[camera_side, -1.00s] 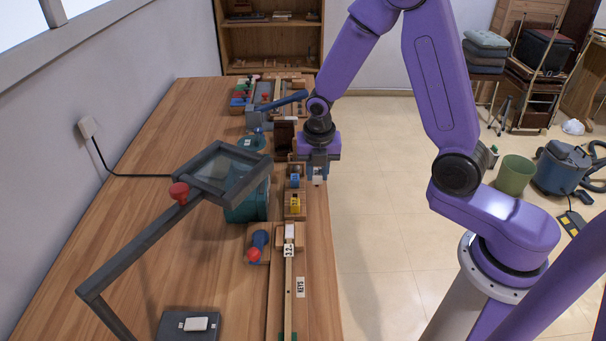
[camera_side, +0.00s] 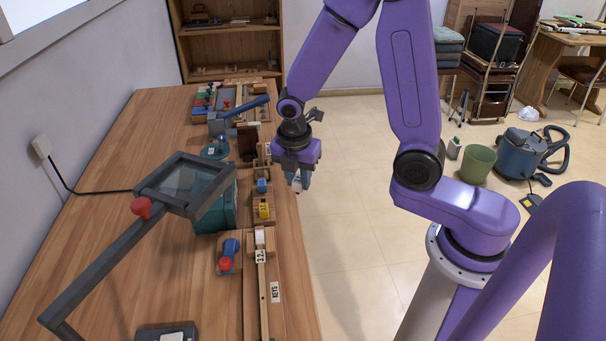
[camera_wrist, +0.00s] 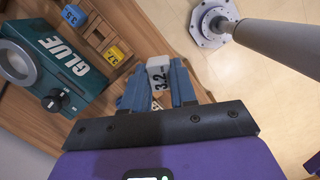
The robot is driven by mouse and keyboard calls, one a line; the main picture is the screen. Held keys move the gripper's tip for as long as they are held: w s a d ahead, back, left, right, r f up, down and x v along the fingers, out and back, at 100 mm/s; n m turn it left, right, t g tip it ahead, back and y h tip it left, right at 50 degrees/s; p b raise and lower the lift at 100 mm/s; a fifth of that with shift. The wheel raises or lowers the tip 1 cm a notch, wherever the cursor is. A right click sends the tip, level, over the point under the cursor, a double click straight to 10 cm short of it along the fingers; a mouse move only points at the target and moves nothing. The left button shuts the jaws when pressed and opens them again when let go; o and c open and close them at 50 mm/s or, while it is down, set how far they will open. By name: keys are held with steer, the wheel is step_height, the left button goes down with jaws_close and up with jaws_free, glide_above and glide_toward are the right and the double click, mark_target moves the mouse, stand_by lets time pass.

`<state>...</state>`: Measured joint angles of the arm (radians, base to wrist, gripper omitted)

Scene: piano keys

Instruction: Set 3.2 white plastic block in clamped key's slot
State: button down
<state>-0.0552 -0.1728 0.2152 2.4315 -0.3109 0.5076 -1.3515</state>
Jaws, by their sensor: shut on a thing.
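My gripper (camera_side: 298,186) is shut on a small white block (camera_wrist: 158,76) marked 3.2, held between its blue fingers. In the side view the block (camera_side: 297,185) hangs in the air near the table's right edge, right of the small block trays. The long wooden key (camera_side: 262,290) lies along the table's right side, nearer the camera, with a 3.2 label and a pale piece (camera_side: 259,236) at its far end. Its slot is too small to make out. The key is not clearly seen in the wrist view.
A blue block (camera_side: 262,186) and a yellow block (camera_side: 264,210) sit in wooden holders left of my gripper. A blue clamp with a red knob (camera_side: 225,264) stands left of the key. A framed magnifier (camera_side: 185,182) and the teal GLUE box (camera_wrist: 55,60) stand further left.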

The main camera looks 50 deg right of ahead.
steer(key=shift+w+a+f+m+g+y, duration=0.45)
steer(key=shift+a+f+m, duration=1)
steer(key=shift+m, duration=3.6)
steer(key=shift+w+a+f+m+g+y, duration=0.1)
steer(key=shift+w+a+f+m+y, duration=0.65)
steer(key=shift+a+m, duration=2.75)
steer(key=shift+w+a+f+m+g+y, duration=0.25)
steer(key=shift+w+f+m, duration=0.8)
steer(key=shift+m, duration=5.5)
steer(key=shift+s+d+f, duration=0.1)
steer(key=shift+s+f, duration=0.05)
steer(key=shift+f, duration=0.55)
steer(key=shift+s+d+f, duration=0.1)
steer(key=shift+s+f, duration=0.05)
steer(key=shift+f, duration=0.5)
steer(key=shift+c, duration=2.1)
jaws_free()
